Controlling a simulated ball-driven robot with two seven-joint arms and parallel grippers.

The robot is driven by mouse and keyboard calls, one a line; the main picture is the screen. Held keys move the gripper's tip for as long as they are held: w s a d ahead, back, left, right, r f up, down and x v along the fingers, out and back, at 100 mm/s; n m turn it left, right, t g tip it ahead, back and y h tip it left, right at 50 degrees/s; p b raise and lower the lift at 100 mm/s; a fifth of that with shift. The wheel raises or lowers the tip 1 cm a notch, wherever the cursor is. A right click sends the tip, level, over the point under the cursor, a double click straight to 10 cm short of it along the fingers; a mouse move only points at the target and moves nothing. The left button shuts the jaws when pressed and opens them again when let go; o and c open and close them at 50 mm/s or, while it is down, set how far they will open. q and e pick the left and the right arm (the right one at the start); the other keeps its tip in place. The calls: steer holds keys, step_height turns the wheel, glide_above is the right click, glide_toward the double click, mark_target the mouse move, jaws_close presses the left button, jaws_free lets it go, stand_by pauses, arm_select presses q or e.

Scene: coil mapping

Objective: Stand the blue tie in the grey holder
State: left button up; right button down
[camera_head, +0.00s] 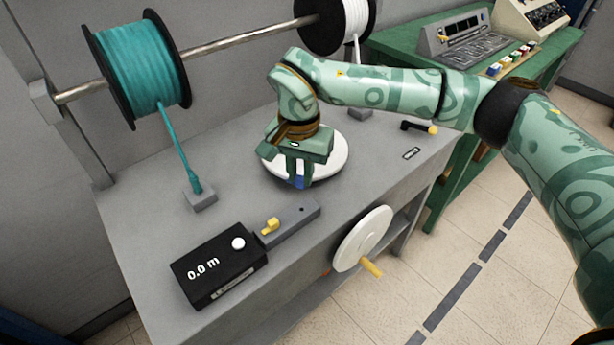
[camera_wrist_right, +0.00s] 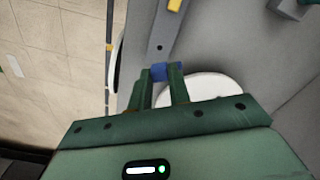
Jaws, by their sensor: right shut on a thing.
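The blue tie (camera_head: 300,183) is a small blue piece pinched between the fingertips of my right gripper (camera_head: 299,173). It also shows in the right wrist view (camera_wrist_right: 158,72), between the two green fingers (camera_wrist_right: 161,82). My right gripper is shut on it, above the bench beside the white disc; the fingers hide part of the tie. A grey bar (camera_head: 296,217) with a small dark hole lies in front of the gripper, apart from the tie; I cannot tell for sure that it is the grey holder. My left gripper is not in view.
A black meter box (camera_head: 215,267) reading 0.0 m adjoins the bar, which carries a yellow clamp (camera_head: 270,226). A white disc (camera_head: 335,160) lies under my right gripper. The teal cable ends at a grey block (camera_head: 202,203). A black tool with a yellow tip (camera_head: 417,127) lies right.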

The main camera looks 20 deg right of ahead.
mark_target(301, 186)
step_height(301, 186, down, 5)
steer(key=b, duration=0.3)
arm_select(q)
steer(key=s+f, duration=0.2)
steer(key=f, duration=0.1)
arm_select(e)
steer(key=shift+r, duration=0.35)
arm_select(q)
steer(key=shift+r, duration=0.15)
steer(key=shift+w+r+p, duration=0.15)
steer(key=shift+p, duration=0.15)
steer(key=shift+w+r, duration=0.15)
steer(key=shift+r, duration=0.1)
arm_select(e)
steer(key=shift+f, duration=0.1)
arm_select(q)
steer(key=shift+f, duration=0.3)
arm_select(e)
steer(key=shift+f, duration=1.1)
